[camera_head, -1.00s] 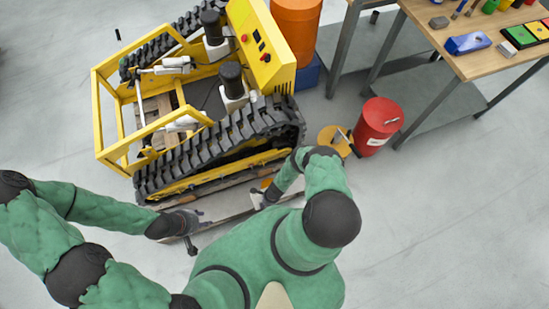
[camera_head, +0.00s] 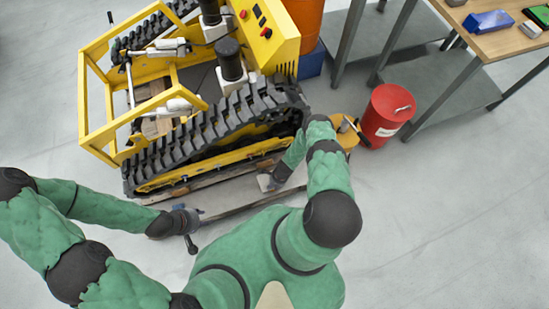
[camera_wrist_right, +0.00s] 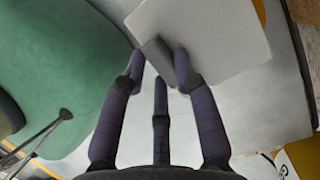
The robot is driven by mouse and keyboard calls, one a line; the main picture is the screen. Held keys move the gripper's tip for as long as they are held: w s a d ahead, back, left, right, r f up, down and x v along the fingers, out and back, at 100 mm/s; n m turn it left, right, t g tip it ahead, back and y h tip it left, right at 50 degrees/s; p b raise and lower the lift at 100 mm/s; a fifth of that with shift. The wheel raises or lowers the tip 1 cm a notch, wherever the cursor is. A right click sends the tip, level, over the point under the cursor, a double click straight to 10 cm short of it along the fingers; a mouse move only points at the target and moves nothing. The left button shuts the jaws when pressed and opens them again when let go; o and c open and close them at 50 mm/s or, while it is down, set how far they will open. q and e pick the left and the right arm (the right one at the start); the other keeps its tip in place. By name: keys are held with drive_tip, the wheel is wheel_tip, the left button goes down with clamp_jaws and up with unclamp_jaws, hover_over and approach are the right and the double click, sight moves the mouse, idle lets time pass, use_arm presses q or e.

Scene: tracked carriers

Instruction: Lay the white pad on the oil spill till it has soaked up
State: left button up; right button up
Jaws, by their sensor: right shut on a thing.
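The white pad (camera_wrist_right: 215,35) is a flat, pale square with a grey grip block (camera_wrist_right: 157,52) at its near edge. My right gripper (camera_wrist_right: 158,66) is shut on that block in the right wrist view. In the head view the pad (camera_head: 267,183) shows only as a small pale patch beside the near track of the yellow carrier, partly hidden by my right arm. I cannot tell whether it touches the floor. My left gripper (camera_head: 188,220) is low at the left, apart from the pad; its fingers are too small to read. No oil spill can be made out.
The yellow tracked carrier (camera_head: 110,138) stands on wooden boards close in front. A red bin (camera_head: 386,115) and an orange drum (camera_head: 306,22) stand to its right. A workbench (camera_head: 500,42) is at the upper right. The grey floor (camera_head: 455,220) at lower right is clear.

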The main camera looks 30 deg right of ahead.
drive_tip(key=shift+w+d+f+b, duration=0.25)
drive_tip(key=shift+f+b, duration=0.25)
drive_tip(key=shift+b, duration=0.35)
drive_tip(key=shift+w+d+f+b, duration=0.15)
drive_tip(key=shift+d+f+b, duration=0.25)
drive_tip(key=shift+b, duration=0.45)
wheel_tip(320, 180, down, 4)
drive_tip(key=b, duration=0.4)
drive_tip(key=shift+w+d+r, duration=0.1)
drive_tip(key=shift+d, duration=0.05)
drive_tip(key=shift+r, duration=0.1)
drive_tip(key=o, duration=1.1)
drive_tip(key=shift+c, duration=0.2)
